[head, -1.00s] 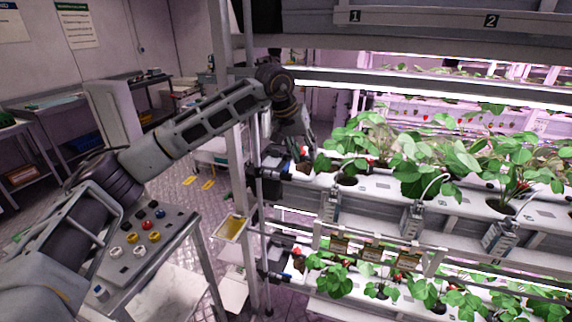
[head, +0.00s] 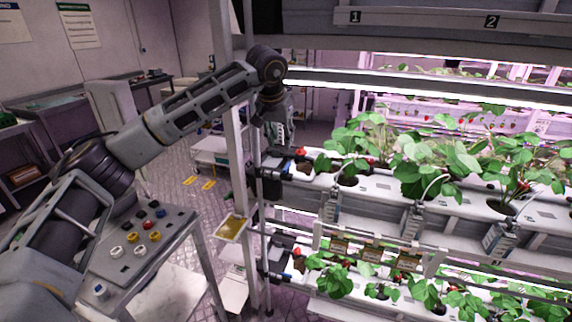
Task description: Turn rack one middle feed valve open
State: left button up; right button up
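The rack's middle-tier feed valve (head: 270,183) is a dark fitting on the vertical pipe by the rack's left post, with a red part (head: 300,152) and a small blue part beside it. The handle is too small to tell its angle. A similar lower valve (head: 276,262) sits on the tier below. My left arm reaches in from the left, and my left gripper (head: 279,138) hangs pointing down just above the middle valve, apparently apart from it. Its fingers are dark and partly lost against the background, so their opening is unclear. My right gripper is out of view.
A metal table (head: 105,255) with several coloured knobs stands at front left. The rack post (head: 240,165) and a small yellow tray (head: 232,228) are close to the arm. Strawberry plants in white channels (head: 450,200) fill the right. A white cart (head: 212,152) stands behind.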

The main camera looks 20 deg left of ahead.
aim_at(287, 166)
pick_arm(q)
jog(key=x, duration=1.1)
jog(key=shift+f+p, duration=0.2)
jog(key=shift+p, duration=0.2)
jog(key=shift+x, duration=0.8)
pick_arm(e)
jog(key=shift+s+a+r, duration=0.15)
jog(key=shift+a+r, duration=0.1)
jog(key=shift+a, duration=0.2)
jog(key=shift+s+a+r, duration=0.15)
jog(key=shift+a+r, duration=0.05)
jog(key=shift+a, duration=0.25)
pick_arm(q)
jog(key=shift+c, duration=0.3)
grip_shut()
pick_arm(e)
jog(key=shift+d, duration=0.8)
